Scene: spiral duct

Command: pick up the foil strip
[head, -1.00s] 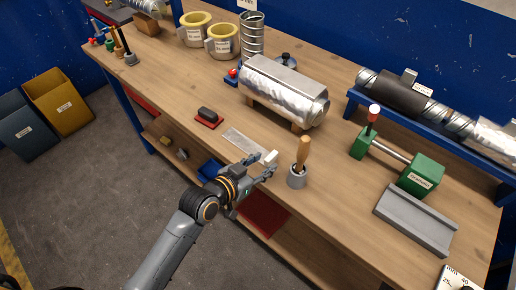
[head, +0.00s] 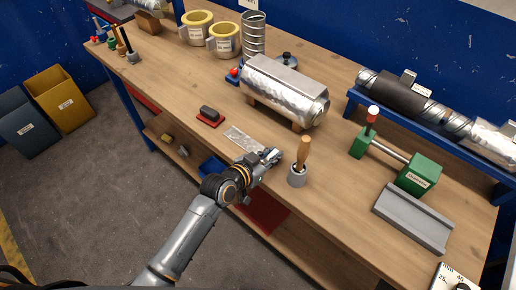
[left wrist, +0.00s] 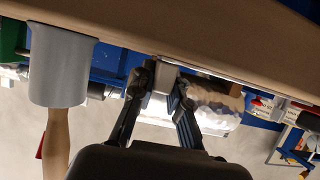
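The foil strip (head: 243,138) lies flat on the workbench near its front edge, a thin silvery sheet. Its right end is hidden by my left gripper (head: 271,156). A small pale block (left wrist: 165,78) at that end shows in the left wrist view between the fingers of my left gripper (left wrist: 160,88). The fingers stand apart on either side of the block; I cannot tell whether they touch it. My right gripper is not in view.
A foil-wrapped duct (head: 285,90) lies behind. A dark block on a red pad (head: 209,116) lies to the left.

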